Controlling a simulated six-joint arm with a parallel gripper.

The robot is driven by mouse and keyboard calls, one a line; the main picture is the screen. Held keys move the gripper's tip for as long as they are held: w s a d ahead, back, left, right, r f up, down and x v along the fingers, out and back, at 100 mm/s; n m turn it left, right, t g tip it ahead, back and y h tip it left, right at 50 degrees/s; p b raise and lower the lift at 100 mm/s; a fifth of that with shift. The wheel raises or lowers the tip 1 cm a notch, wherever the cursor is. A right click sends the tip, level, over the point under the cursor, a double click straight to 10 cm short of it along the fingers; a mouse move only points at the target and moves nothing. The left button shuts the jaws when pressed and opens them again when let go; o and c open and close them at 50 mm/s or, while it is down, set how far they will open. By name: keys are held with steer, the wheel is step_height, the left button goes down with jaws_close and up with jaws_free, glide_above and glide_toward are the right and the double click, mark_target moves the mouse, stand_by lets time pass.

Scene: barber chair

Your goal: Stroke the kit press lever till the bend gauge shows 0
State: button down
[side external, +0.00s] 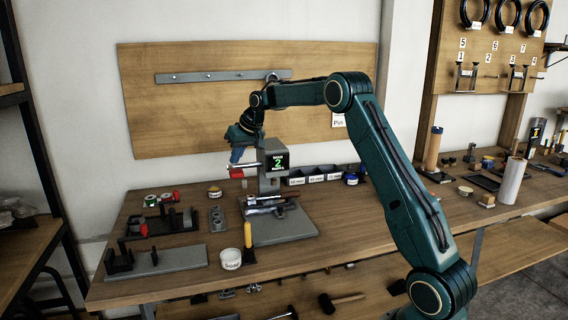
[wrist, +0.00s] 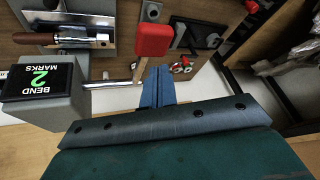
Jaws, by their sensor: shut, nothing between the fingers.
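The kit press (side external: 270,180) stands on a grey base plate on the bench. Its bend gauge (side external: 276,159) shows a green 2, and in the wrist view the gauge (wrist: 38,80) reads "BEND 2 MARKS". The press lever is a thin metal rod (wrist: 108,84) ending in a red grip (wrist: 154,40); the red end (side external: 236,173) also shows in the side view. My gripper (side external: 236,157) is shut and empty, its blue fingers just above the red end. In the wrist view the fingertips (wrist: 158,72) are close beside the red grip; contact cannot be told.
A metal piece with a brown handle (wrist: 32,38) lies in the press. A yellow-handled tool (side external: 248,236), a white jar (side external: 231,259) and a grey fixture plate (side external: 165,262) are on the bench in front. Small bins (side external: 315,175) stand behind right.

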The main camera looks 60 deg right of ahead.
mark_target(240, 172)
steer(key=shift+s+a+f, duration=0.15)
steer(key=shift+f, duration=0.4)
steer(key=shift+s+a+f, duration=0.1)
steer(key=shift+f, duration=0.6)
steer(key=shift+s+a+f, duration=0.1)
steer(key=shift+f, duration=1)
steer(key=shift+s+a+f, duration=0.1)
steer(key=shift+f, duration=0.95)
steer(key=shift+r, duration=0.1)
steer(key=shift+w+d+r, duration=0.15)
steer(key=shift+d+r, duration=0.05)
steer(key=shift+r, duration=1.15)
steer(key=shift+w+d+r, duration=0.1)
steer(key=shift+d+r, duration=0.05)
steer(key=shift+r, duration=1.15)
steer(key=shift+r, duration=0.1)
